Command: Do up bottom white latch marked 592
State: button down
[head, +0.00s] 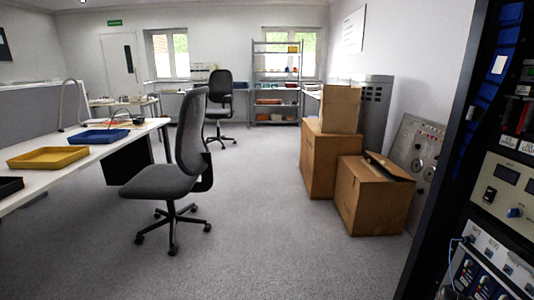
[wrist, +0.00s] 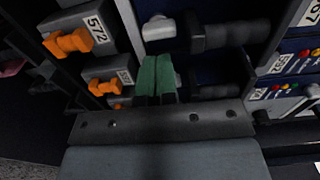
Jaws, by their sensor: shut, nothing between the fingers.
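My gripper (wrist: 157,78) shows in the wrist view with its two green fingers together, shut and empty, in front of the rack. A white latch (wrist: 158,28) sits just above the fingertips, beside a dark cylindrical handle (wrist: 232,34). A second dark handle (wrist: 212,91) lies lower, right of the fingers; whatever is at its left end is hidden behind them. I cannot pick out the bottom white latch for certain. The head view shows no gripper.
Orange latches (wrist: 68,42) line the left in the wrist view, the upper one labelled 572. In the head view the equipment rack (head: 497,190) stands close at right. Cardboard boxes (head: 372,200), an office chair (head: 172,185) and a desk (head: 90,150) surround open carpet.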

jog(key=a+p, duration=0.1)
jog(key=a, duration=0.5)
jog(key=shift+w+p, duration=0.15)
jog(key=shift+p, duration=0.15)
jog(key=shift+r, duration=0.15)
jog(key=a+r+m+g+y+p, duration=0.25)
jog(key=r+m+p, duration=0.3)
jog(key=r, duration=0.65)
jog(key=a+r+m+g+y+p, duration=0.1)
jog(key=a+r+m+p, duration=0.4)
jog(key=r, duration=0.6)
jog(key=a+r+m+g+y+p, duration=0.2)
jog(key=a+r+m+p, duration=0.15)
jog(key=r+m, duration=0.6)
jog(key=s+a+r+m+t+y+p, duration=0.2)
jog(key=a+r+m+t+y+p, duration=0.2)
jog(key=a+r, duration=1.1)
jog(key=s+a+r+m+t+y+p, duration=0.2)
jog(key=a+r+m+t+y+p, duration=0.3)
jog(key=a+r+m+y+p, duration=0.3)
jog(key=a+r+m+p, duration=0.3)
jog(key=a+r+p, duration=0.3)
jog(key=r, duration=0.3)
jog(key=shift+s+a+m+y+p, duration=0.3)
jog(key=shift+a+m+y+p, duration=0.1)
jog(key=shift+p, duration=0.2)
